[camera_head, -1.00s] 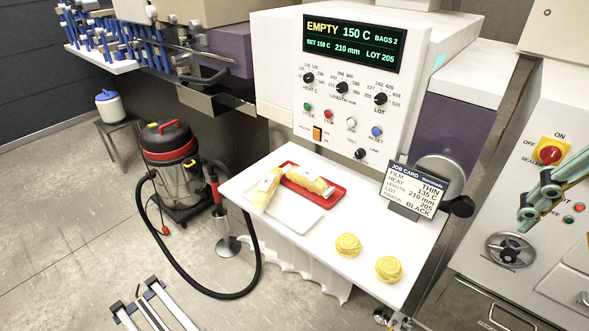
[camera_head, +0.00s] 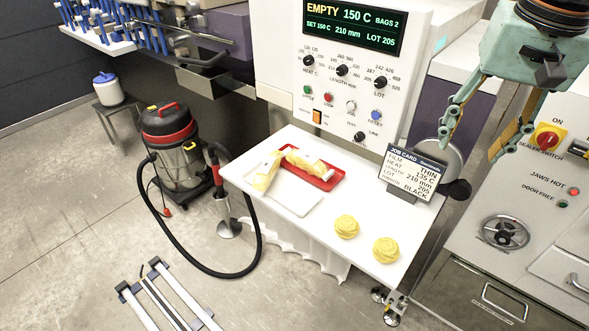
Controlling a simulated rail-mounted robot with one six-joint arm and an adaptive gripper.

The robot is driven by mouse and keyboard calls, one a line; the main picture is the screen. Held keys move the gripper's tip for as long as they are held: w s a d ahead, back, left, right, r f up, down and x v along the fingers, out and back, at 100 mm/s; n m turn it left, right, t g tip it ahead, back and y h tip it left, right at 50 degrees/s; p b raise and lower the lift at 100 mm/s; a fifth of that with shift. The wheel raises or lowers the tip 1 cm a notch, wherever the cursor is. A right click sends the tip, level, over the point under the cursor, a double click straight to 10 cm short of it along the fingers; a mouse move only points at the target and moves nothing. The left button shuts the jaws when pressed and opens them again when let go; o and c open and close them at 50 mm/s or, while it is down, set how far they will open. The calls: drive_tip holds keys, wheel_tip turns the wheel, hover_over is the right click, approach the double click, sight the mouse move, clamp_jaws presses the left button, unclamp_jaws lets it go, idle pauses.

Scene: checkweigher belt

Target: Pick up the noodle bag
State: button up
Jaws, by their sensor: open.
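Two clear bags of yellow noodles lie on the white shelf. One noodle bag (camera_head: 266,171) lies tilted over the back left part of the white tray (camera_head: 296,203). The other noodle bag (camera_head: 304,161) lies in the red tray (camera_head: 325,183), behind and to the right. Their near ends almost meet; I cannot tell whether they touch. My gripper (camera_head: 478,145) is at the upper right, pointing down with its fingers spread and nothing between them. It is well to the right of both bags, in front of the sealer panel.
Two bare noodle nests (camera_head: 346,227) sit at the shelf's right front. A job card (camera_head: 412,174) stands on the shelf's right side, between the bags and my gripper. The machine panel (camera_head: 345,90) rises behind the shelf. The shelf (camera_head: 310,237) is bare in front of the trays.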

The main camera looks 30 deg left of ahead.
drive_tip(key=w+a+f+p, duration=0.2)
drive_tip(key=w+a, duration=0.4)
drive_tip(key=a, duration=0.6)
drive_tip(key=n+g+p, duration=0.1)
drive_tip(key=g+p, duration=0.1)
drive_tip(key=p, duration=0.4)
hover_over(267, 165)
drive_tip(key=d, duration=0.1)
wheel_tip(267, 165, down, 16)
drive_tip(key=shift+w+d+y, duration=0.1)
drive_tip(key=shift+d+y, duration=0.1)
drive_tip(key=shift+y, duration=0.1)
drive_tip(key=shift+f, duration=0.1)
drive_tip(key=shift+a+f, duration=0.25)
drive_tip(key=shift+f, duration=1.85)
drive_tip(key=shift+a+f, duration=0.2)
drive_tip(key=shift+f, duration=1.9)
